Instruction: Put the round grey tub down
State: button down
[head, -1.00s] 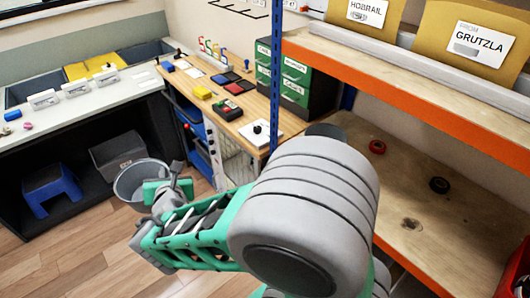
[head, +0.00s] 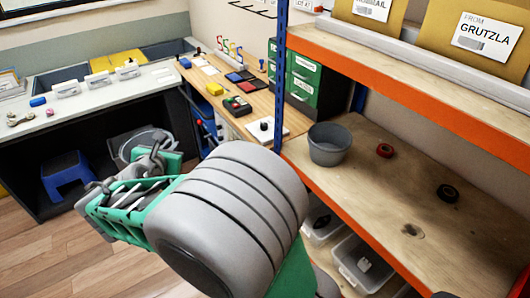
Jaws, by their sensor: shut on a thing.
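A round grey tub (head: 145,139) is at the far end of my arm, left of centre in the head view. Its rim shows, and its lower part is hidden behind my gripper (head: 160,157). My gripper is shut on this tub and holds it in the air, in front of the dark space under the grey counter. A second round grey tub (head: 328,146) stands upright on the wooden shelf at the right, apart from my gripper.
The orange-edged wooden shelf (head: 400,205) also holds a red tape roll (head: 385,151) and a black one (head: 447,193), with bare board around them. A blue stool (head: 66,177) stands under the counter (head: 95,103). A wooden bench (head: 258,103) holds small items.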

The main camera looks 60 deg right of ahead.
jog(key=s+d+m+g+h+b, duration=0.2)
jog(key=s+d+m+g, duration=0.3)
jog(key=s+d, duration=0.4)
jog(key=m+g+y+b, duration=0.1)
jog(key=m+g+y, duration=0.1)
jog(key=m+g, duration=0.7)
send_over(341, 151)
jog(key=shift+d+f+n+g, duration=0.3)
jog(key=shift+d+n, duration=0.1)
jog(key=shift+f, duration=2.1)
jog(key=c, duration=1.5)
grip_release()
jog(key=shift+f, duration=0.15)
